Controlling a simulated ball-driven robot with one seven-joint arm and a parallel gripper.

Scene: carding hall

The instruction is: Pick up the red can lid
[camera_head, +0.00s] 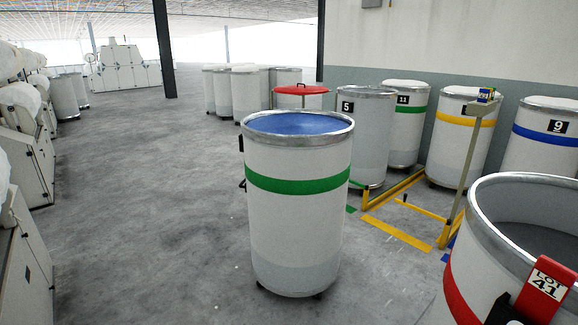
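The red can lid (301,89) is a flat red disc with a small bump on top. It lies level in the middle distance, just behind the rim of the near can with a green band (297,225). Thin dark uprights show beneath the lid, but the near can hides most of what holds it up. My gripper is not in view.
The green-banded can stands on castors with a blue top inside its metal rim. An open red-banded can (466,285) with a red LOT 41 tag (545,287) is close at right. Yellow rails (393,187) border numbered cans. Grey floor (150,210) is clear at left.

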